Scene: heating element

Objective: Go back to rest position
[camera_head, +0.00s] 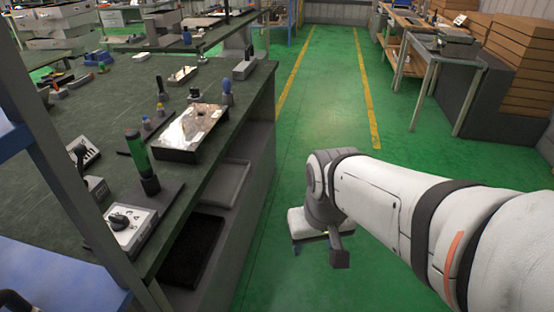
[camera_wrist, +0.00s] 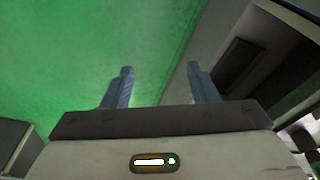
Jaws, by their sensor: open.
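My gripper shows in the wrist view (camera_wrist: 160,78) with its two grey fingers apart and nothing between them. In the head view my gripper (camera_head: 338,252) hangs at the end of my white arm, over the green floor and to the right of the workbench (camera_head: 225,150). It is apart from the bench and touches nothing that I can see. In the wrist view, green floor lies beyond the fingers on the left, and a grey structure with a dark opening is on the right.
A foil-topped box (camera_head: 192,132), a green-handled tool (camera_head: 138,155) and a grey control box (camera_head: 130,228) stand on the bench. Dark trays (camera_head: 190,250) lie on its lower shelf. The green aisle (camera_head: 325,85) is clear. A table (camera_head: 445,50) and wooden crates (camera_head: 520,50) stand at right.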

